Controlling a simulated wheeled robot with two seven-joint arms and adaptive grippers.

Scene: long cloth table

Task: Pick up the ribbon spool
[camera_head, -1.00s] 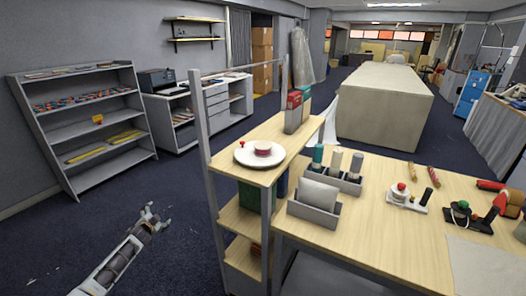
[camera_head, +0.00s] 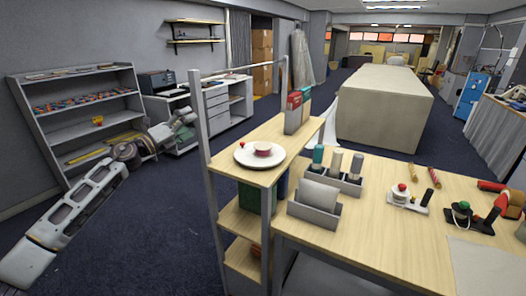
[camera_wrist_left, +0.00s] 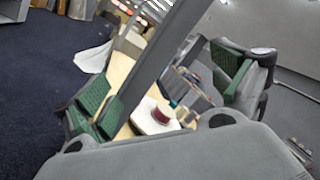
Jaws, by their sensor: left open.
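A ribbon spool (camera_head: 263,148), pink-red with a pale top, sits on a round white plate (camera_head: 244,160) on the top board of the shelf unit. It also shows in the left wrist view (camera_wrist_left: 163,113), between my fingers in the picture but some way beyond them. My left gripper (camera_head: 184,117) is raised left of the shelf unit, open and empty, apart from the spool. In the left wrist view its green-padded fingers (camera_wrist_left: 165,82) are spread wide. My right gripper is not in view.
A grey upright post (camera_head: 203,130) of the shelf unit stands between my left gripper and the plate. Red and green boxes (camera_head: 297,110) stand behind the plate. A grey holder with cylinders (camera_head: 337,180) is to the right on the wooden table (camera_head: 375,225).

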